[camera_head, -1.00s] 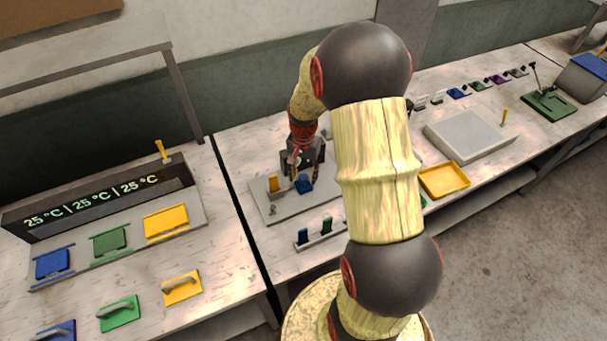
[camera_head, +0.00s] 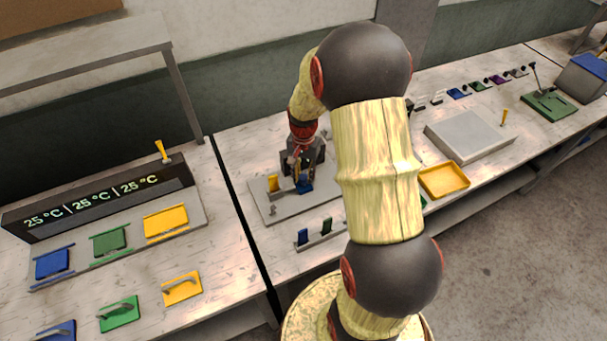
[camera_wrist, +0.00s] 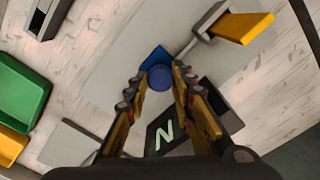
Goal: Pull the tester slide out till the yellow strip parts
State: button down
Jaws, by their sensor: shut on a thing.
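The tester is a grey plate (camera_head: 284,207) on the middle bench. My gripper (camera_wrist: 157,80) is shut on a round blue knob (camera_wrist: 160,77) on the blue slide (camera_wrist: 154,56). The slide also shows under my gripper in the head view (camera_head: 306,187). A yellow strip (camera_wrist: 243,27) sits in a grey holder to the right of the slide in the wrist view; it stands at the plate's left in the head view (camera_head: 272,183). A thin grey bar runs from the holder toward the slide. A dark display (camera_wrist: 166,132) shows a pale "N". I cannot tell whether the strip is whole.
A small rack (camera_head: 322,234) with blue and green pieces stands in front of the plate. A yellow tray (camera_head: 443,181) and a grey box (camera_head: 469,135) lie to the right. The left bench holds a panel (camera_head: 97,207) reading 25 °C and several coloured plates with handles.

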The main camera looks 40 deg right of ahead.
jog(key=d, duration=0.2)
jog(key=s+d, duration=0.1)
jog(key=d, duration=0.4)
jog(key=shift+s+d+p, duration=0.1)
jog(key=shift+s+p, duration=0.25)
jog(key=shift+s, duration=0.05)
jog(key=c, duration=1.5)
grip_release()
notch_tip(320, 180, up, 12)
